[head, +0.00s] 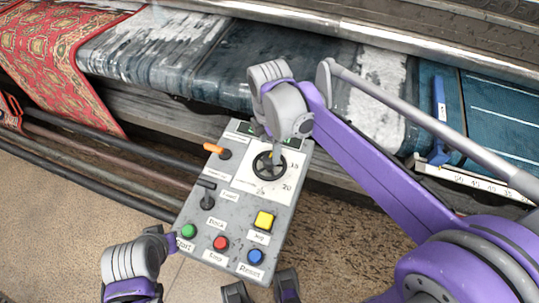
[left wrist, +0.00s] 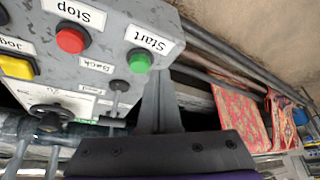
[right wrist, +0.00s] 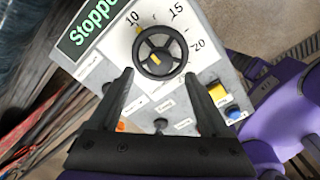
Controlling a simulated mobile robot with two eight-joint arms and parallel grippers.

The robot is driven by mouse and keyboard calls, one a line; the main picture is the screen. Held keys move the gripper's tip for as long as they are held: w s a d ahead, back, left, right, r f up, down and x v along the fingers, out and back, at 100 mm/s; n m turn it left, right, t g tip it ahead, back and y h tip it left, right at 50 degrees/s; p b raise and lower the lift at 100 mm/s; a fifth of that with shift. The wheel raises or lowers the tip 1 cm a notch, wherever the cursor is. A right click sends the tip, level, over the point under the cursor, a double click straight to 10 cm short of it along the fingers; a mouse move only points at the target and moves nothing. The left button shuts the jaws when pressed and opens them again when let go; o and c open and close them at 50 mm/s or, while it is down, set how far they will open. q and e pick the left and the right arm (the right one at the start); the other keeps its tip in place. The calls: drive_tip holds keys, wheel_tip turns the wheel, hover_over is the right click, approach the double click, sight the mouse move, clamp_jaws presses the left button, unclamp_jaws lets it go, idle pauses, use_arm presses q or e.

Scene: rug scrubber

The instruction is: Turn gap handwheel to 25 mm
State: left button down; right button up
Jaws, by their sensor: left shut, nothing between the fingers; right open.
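The gap handwheel (head: 266,166) is a dark spoked wheel on a white dial of the grey control panel (head: 222,240). It also shows in the right wrist view (right wrist: 142,52), with dial numbers 10, 15 and 20 around it and a small yellow mark at its hub. The head view shows 15, 20 and 25. My right gripper (right wrist: 159,78) is open, its fingertips on either side of the wheel's near edge with nothing held; contact cannot be told. In the head view it partly covers the wheel. My left gripper (left wrist: 158,75) is shut and empty beside the green Start button (left wrist: 139,61).
The green display (right wrist: 88,27) reads "Stoppe", cut off. A patterned rug (head: 65,60) lies on the machine behind.

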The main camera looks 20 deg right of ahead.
sight(270, 158)
use_arm(q)
drive_tip(key=shift+f, duration=0.3)
use_arm(e)
wheel_tip(270, 158, down, 5)
clamp_jaws()
idle(0.4)
